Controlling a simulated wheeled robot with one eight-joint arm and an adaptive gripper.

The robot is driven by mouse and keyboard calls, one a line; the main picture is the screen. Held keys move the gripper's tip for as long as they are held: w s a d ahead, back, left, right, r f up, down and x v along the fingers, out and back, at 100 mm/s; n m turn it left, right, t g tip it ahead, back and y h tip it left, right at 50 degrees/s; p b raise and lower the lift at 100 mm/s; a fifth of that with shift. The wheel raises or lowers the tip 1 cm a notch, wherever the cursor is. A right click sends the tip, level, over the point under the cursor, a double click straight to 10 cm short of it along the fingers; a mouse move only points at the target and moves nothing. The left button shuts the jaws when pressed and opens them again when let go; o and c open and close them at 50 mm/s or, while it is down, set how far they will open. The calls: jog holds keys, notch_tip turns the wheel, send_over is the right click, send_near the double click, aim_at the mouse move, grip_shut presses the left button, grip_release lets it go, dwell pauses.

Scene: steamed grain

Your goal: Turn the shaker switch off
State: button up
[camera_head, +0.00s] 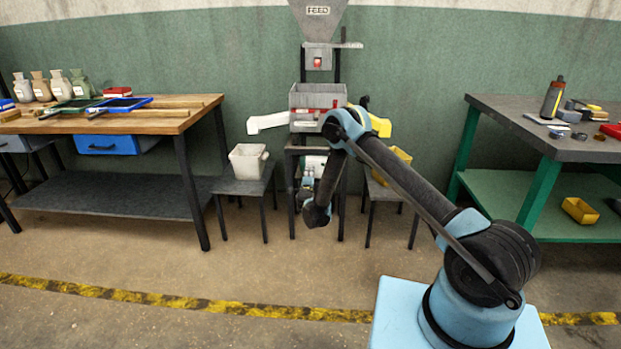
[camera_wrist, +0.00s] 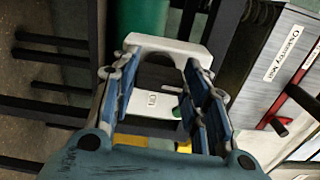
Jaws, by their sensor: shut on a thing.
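The machine with the FEED hopper (camera_head: 318,12) stands against the back wall, with a grey tray box (camera_head: 318,93) below it. My gripper (camera_head: 308,185) is low in front of the machine stand, partly hidden by my arm. In the wrist view my gripper (camera_wrist: 158,95) has its two blue-padded fingers on either side of a pale white part (camera_wrist: 165,50) with a rounded opening, and it is shut on it. I cannot tell whether this part is the shaker switch. A grey labelled panel (camera_wrist: 285,60) with a red strip and a dark lever-like piece is at the right.
A white chute (camera_head: 268,122) and a yellow chute (camera_head: 381,126) stick out from the machine. A white bin (camera_head: 247,161) stands on a stool. A wooden bench (camera_head: 165,120) is at left, a grey bench (camera_head: 540,130) at right. The floor in front is clear.

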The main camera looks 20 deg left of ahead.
jog(key=shift+s+a+f+n, duration=0.1)
jog(key=shift+s+a+n, duration=0.1)
jog(key=shift+n, duration=0.2)
jog(key=o, duration=0.9)
jog(key=shift+w, duration=0.1)
jog(key=shift+o, duration=0.7)
jog(key=shift+d, duration=0.1)
jog(key=v, duration=0.7)
jog(key=shift+d, duration=0.1)
